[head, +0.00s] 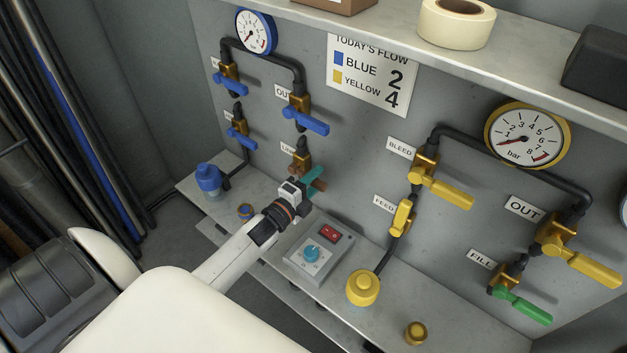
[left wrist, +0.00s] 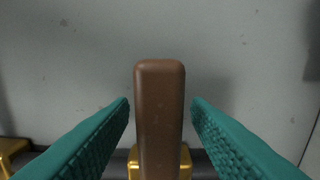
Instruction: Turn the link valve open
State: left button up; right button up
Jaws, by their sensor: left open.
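The link valve (head: 301,160) sits low on the grey panel, beside a partly hidden label. Its brown lever (head: 320,185) shows in the head view at the teal fingertips, mostly hidden by my gripper. In the left wrist view the brown lever (left wrist: 159,110) stands upright in the middle, with a brass body (left wrist: 187,160) behind its lower end. My left gripper (head: 312,180) is open, and in the left wrist view its teal fingers (left wrist: 160,120) lie on both sides of the lever, with a gap on each side. My right gripper is not in view.
Blue-handled valves (head: 306,120) are on the left of the panel and yellow-handled ones (head: 442,189) on the right. A control box (head: 318,250) with a red switch and blue knob stands on the ledge (head: 450,320) near my left arm.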

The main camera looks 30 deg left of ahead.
pick_arm(q)
grip_shut()
